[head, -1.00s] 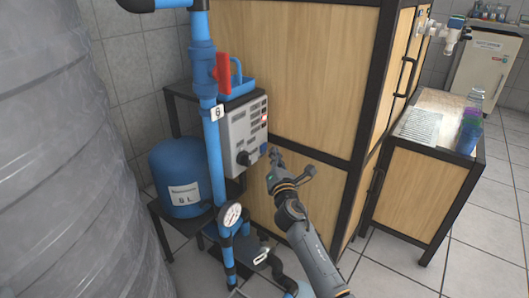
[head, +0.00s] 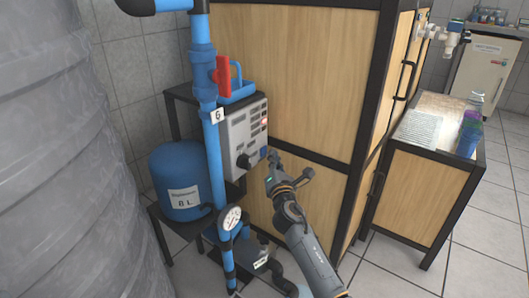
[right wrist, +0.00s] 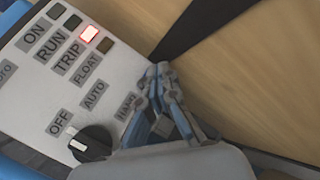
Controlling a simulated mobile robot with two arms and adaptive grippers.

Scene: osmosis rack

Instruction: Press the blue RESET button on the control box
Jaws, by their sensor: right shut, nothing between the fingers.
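The grey control box (head: 238,130) is mounted beside the wooden cabinet, behind the blue pipe. Its blue button (head: 264,152) shows at the panel's lower right in the head view. My right gripper (head: 272,157) is shut and empty, with its tips just right of the button; I cannot tell whether they touch. In the right wrist view the shut fingers (right wrist: 160,72) reach across the panel's right edge, and the button cannot be made out clearly behind them. The TRIP lamp (right wrist: 89,34) glows red. My left gripper is not in view.
A black selector knob (right wrist: 90,143) sits on the panel near the gripper. The blue pipe (head: 213,150) with a red valve handle (head: 222,76) and a gauge (head: 232,217) stands left. The wooden cabinet (head: 300,80) is close on the right.

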